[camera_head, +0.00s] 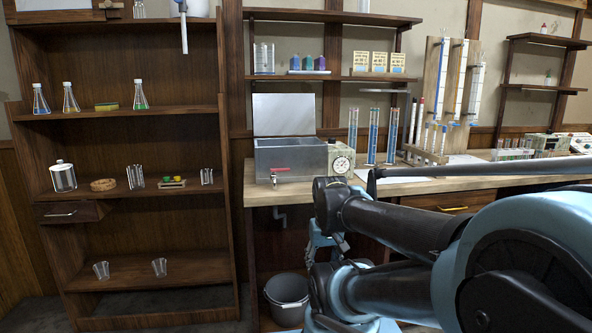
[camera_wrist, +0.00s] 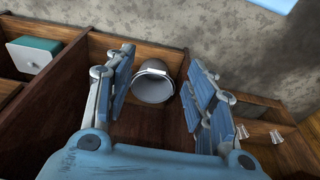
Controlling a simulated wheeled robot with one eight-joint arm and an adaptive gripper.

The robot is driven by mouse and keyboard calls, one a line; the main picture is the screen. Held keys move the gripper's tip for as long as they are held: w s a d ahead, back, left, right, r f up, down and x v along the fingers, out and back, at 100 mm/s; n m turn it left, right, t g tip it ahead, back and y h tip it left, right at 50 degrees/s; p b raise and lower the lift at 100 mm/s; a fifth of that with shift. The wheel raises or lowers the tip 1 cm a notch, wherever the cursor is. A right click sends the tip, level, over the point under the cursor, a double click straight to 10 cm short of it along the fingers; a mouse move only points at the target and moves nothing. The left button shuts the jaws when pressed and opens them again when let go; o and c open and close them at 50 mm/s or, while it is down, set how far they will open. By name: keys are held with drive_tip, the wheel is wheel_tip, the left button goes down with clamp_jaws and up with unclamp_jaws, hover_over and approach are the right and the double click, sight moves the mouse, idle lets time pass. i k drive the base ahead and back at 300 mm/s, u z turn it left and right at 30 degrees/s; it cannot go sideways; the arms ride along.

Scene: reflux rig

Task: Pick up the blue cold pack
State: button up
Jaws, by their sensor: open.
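I cannot make out the blue cold pack for certain in either view. My gripper (camera_wrist: 160,58) is open, with its blue jointed fingers spread wide and nothing between them. In the head view my gripper (camera_head: 321,238) is partly hidden by my arm, in front of the bench and below its top edge. A lidded metal tank (camera_head: 291,158) with a red-handled tap stands on the bench, its lid raised; its inside is hidden from here.
A grey bucket (camera_head: 287,297) stands under the bench; the wrist view shows the bucket (camera_wrist: 153,85) beyond my fingers. A white and teal box (camera_wrist: 31,55) sits in a compartment. A wooden shelf unit (camera_head: 150,120) with glassware stands left. Tall tubes (camera_head: 373,135) stand near the tank.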

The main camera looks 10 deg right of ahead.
sight(294, 64)
drive_tip(key=z, duration=0.25)
drive_tip(key=i, duration=0.85)
drive_tip(key=z, duration=0.2)
